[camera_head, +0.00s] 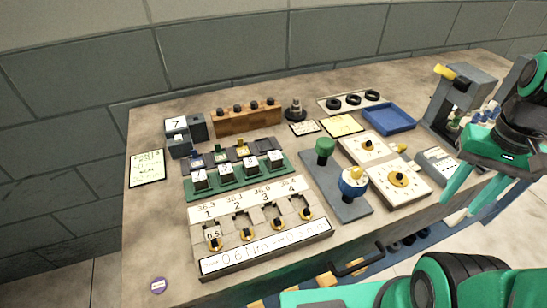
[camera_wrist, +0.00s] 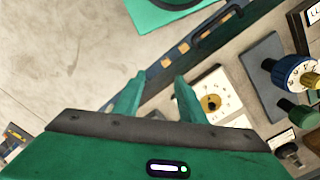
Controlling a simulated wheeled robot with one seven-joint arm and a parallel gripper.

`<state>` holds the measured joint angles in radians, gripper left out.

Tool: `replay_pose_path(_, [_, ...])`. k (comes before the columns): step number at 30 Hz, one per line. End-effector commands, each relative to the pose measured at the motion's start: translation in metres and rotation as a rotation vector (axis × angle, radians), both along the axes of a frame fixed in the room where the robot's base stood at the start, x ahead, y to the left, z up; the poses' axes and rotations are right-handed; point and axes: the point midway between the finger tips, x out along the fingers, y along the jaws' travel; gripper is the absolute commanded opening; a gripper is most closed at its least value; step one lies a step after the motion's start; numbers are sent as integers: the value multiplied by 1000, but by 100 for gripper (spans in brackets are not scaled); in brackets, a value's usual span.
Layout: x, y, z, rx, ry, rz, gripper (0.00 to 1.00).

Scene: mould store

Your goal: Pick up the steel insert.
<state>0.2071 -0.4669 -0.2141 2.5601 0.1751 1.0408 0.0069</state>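No single object is clearly marked as the steel insert. A dark round knobbed piece (camera_head: 295,110) stands further back. My gripper (camera_head: 458,205) is at the right, near the bench's front edge, well apart from these. Its two fingers are spread with nothing between them, as the wrist view (camera_wrist: 159,78) also shows.
A numbered slot board (camera_head: 262,236) lies in front of the rack. A grey plate (camera_head: 347,209) with green and blue knobs, white dial panels (camera_head: 402,194) and a blue tray (camera_head: 389,119) fill the right. A grey press (camera_head: 455,100) stands near my arm. The bench's left front is mostly clear.

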Motion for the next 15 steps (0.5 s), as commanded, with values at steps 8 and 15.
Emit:
replay_pose_path(8, [32, 25, 17, 22, -33, -82, 47])
replay_pose_path(15, [119, 93, 37, 110, -40, -275, 47])
